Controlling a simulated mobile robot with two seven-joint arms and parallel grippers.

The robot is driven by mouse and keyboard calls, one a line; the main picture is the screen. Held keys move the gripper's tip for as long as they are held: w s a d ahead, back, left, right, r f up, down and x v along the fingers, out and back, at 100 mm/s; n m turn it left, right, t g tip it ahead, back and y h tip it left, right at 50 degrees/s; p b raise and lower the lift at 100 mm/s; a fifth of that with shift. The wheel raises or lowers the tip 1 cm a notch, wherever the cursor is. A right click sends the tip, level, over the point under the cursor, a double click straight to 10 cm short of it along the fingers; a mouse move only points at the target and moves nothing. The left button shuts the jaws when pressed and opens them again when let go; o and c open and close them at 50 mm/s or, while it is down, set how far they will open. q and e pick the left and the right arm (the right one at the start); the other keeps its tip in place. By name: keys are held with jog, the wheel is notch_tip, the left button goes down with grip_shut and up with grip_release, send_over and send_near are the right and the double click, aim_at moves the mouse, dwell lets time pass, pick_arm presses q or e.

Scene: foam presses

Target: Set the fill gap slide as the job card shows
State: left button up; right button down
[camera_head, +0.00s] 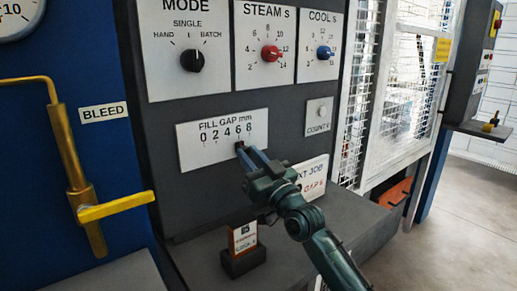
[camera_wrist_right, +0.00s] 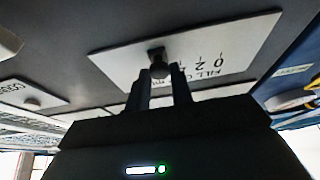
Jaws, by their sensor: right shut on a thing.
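The fill gap slide is on a white plate (camera_head: 188,155) marked 0, 2, 4, 6, 8. Its small dark knob (camera_head: 240,146) sits toward the right end, near the 6, partly hidden by my fingertips. In the right wrist view the knob (camera_wrist_right: 158,64) is between the two finger tips. My right gripper (camera_head: 246,153) is shut on the knob, reaching in from the lower right. The job card (camera_head: 315,169) is behind the gripper; it reads "NEXT JOB" with a red gap line that looks like 6, partly covered. My left gripper is not in view.
Above are the mode knob (camera_head: 192,60), red steam knob (camera_head: 271,52) and blue cool knob (camera_head: 325,52). A counter button (camera_head: 321,111) is to the right. A small sign block (camera_head: 243,258) stands on the ledge below. A yellow bleed lever (camera_head: 115,206) is at left.

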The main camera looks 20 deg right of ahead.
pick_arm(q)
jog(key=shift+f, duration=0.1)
pick_arm(e)
jog(key=c, duration=1.2)
grip_release()
jog(key=shift+c, duration=0.2)
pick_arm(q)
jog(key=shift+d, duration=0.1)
pick_arm(e)
jog(key=shift+s+d+f, duration=0.1)
pick_arm(q)
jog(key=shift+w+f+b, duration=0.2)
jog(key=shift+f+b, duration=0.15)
jog(key=shift+b, duration=0.75)
pick_arm(e)
jog(key=v, duration=1.3)
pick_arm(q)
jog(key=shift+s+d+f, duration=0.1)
pick_arm(e)
jog(key=shift+f, duration=0.1)
